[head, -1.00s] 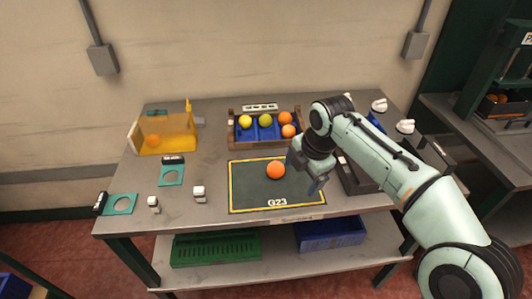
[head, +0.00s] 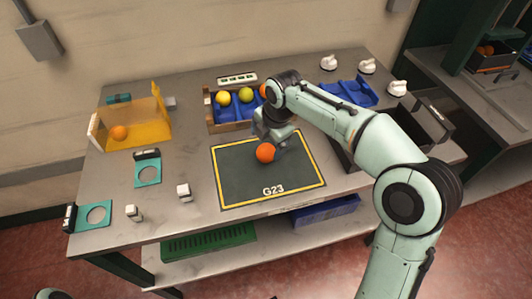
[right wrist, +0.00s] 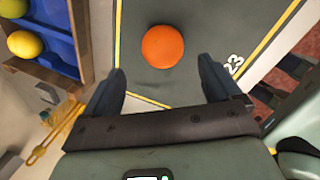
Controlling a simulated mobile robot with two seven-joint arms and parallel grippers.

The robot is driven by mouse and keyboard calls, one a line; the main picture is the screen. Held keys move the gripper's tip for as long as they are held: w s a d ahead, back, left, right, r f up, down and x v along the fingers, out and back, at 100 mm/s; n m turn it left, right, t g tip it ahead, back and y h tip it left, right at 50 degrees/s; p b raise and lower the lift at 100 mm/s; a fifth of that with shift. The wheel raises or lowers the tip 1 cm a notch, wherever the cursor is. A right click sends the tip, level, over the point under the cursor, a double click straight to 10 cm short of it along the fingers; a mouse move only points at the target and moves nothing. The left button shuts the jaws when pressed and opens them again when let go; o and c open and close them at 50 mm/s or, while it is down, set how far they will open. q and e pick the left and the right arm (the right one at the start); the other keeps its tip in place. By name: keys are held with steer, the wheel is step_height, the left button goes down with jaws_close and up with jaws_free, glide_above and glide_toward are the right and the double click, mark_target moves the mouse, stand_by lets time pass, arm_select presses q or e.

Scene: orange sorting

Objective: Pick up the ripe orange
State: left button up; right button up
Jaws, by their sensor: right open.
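The ripe orange (head: 265,153) rests on the dark mat (head: 235,185) with a yellow border and the mark G23. My right gripper (head: 272,141) is beside it at the mat's back edge, its far side partly hidden by the wrist. In the right wrist view the orange (right wrist: 163,46) lies ahead of the open right gripper (right wrist: 162,68), roughly centred between the two fingers and slightly beyond their tips. Nothing is between the fingers. My left gripper is not in view.
A wooden crate (head: 228,128) with blue compartments holds yellow and orange fruit behind the mat, partly covered by my arm. A yellow transparent bin (head: 150,130) with an orange stands at left.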

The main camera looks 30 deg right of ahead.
mark_target(267, 149)
steer(key=x, duration=0.4)
steer(key=shift+s+d+f, duration=0.2)
steer(key=shift+s, duration=0.05)
steer(key=shift+w+f+b, duration=0.2)
steer(key=shift+f+b, duration=0.1)
steer(key=shift+f, duration=0.2)
steer(key=c, duration=1.2)
